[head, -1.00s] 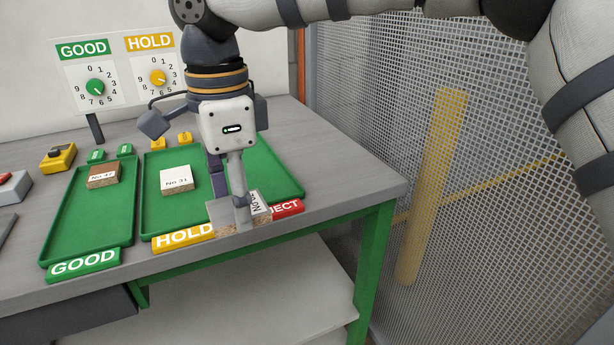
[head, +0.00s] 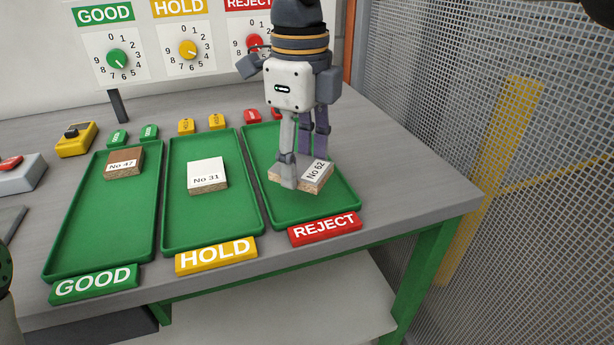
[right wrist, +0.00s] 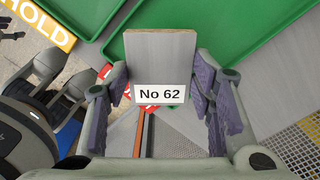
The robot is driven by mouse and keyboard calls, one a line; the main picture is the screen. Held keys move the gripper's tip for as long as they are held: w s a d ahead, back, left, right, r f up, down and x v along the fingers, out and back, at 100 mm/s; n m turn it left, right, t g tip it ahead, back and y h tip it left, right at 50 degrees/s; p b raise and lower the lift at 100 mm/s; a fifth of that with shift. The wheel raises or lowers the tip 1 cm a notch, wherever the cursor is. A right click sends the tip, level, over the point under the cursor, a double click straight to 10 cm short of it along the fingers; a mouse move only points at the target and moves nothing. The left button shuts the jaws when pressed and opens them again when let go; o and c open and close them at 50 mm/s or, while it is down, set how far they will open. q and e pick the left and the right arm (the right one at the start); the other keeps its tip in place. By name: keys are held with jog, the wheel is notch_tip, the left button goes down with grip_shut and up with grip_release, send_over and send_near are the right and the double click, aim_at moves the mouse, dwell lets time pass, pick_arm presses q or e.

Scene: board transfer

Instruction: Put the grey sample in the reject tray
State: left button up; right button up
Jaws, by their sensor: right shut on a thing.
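The grey sample (head: 288,174), a flat block with a white "No 62" label, is held by my right gripper (head: 302,170). The block appears over the middle of the reject tray (head: 343,200), a green tray with a red REJECT sign (head: 325,228) at its front. I cannot tell for sure how far the block is above the tray floor. In the right wrist view the sample (right wrist: 160,60) sits between both fingers, label towards the camera, with green tray surface beyond.
The hold tray (head: 215,222) holds the white No 31 block (head: 207,175). The good tray (head: 95,240) holds the brown No 47 block (head: 124,162). Dials stand behind. A yellow button box (head: 75,140) is at left, a mesh fence (head: 430,90) at right.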

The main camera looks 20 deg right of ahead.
aim_at(308, 164)
jog(key=shift+w+d+f, duration=0.1)
jog(key=shift+d+f, duration=0.15)
jog(key=shift+f, duration=0.05)
jog(key=f, duration=0.3)
jog(key=shift+w+d+f, duration=0.1)
jog(key=shift+d+f, duration=0.2)
jog(key=shift+f, duration=0.05)
jog(key=o, duration=1.1)
jog(key=shift+f, duration=0.1)
jog(key=shift+o, duration=0.2)
notch_tip(308, 164, up, 12)
jog(key=shift+r, duration=0.2)
